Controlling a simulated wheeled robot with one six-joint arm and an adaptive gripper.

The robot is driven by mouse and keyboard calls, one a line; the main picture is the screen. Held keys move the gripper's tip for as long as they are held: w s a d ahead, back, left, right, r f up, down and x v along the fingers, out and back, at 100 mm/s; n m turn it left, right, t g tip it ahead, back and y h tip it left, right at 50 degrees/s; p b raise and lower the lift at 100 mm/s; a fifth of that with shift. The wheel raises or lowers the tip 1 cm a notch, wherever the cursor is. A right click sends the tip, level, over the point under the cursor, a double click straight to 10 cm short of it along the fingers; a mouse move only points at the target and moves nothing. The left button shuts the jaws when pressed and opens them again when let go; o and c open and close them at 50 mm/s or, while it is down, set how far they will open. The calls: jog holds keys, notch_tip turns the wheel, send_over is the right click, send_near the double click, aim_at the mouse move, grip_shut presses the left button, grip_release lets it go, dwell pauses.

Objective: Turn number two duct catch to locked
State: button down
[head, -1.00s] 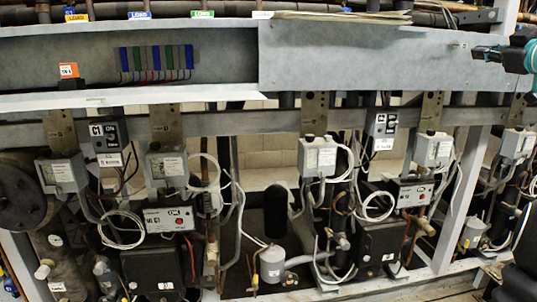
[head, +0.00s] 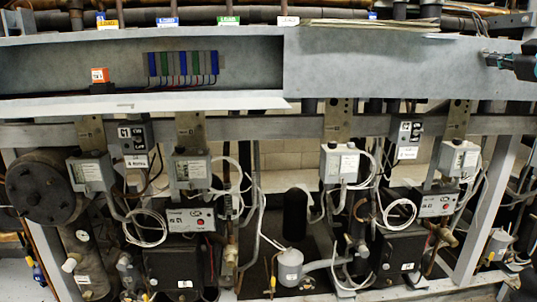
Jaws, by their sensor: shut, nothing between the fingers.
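The long pale grey duct cover (head: 385,62) runs across the upper right of the head view. A small catch (head: 484,53) seems to sit on its face near the right end; it is tiny, and I cannot tell its angle or read a number on it. My gripper (head: 487,60) comes in from the right edge with its dark fingers shut and empty. Its tips overlap the catch in the picture; I cannot tell whether they touch it.
An open duct section (head: 120,75) with coloured terminals (head: 182,64) lies left of the cover. Below hang grey switch boxes (head: 340,163), looped cables and compressors. A C2 switch (head: 407,132) is below the cover. Pipes with coloured tags run above.

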jog(key=shift+a+r, duration=0.1)
dwell(0.3)
jog(key=shift+a+f+b, duration=0.5)
jog(key=shift+a+b, duration=0.25)
jog(key=shift+b, duration=1.55)
jog(key=shift+s+a+r+b, duration=0.1)
jog(key=shift+a+b, duration=0.15)
jog(key=shift+b, duration=0.1)
jog(key=shift+f+b, duration=0.45)
jog(key=shift+b, duration=0.05)
jog(key=shift+s+d+f+b, duration=0.15)
jog(key=shift+s+d+b, duration=0.05)
jog(key=shift+s+b, duration=0.25)
jog(key=s+b, duration=0.2)
jog(key=s, duration=0.3)
jog(key=shift+d, duration=0.2)
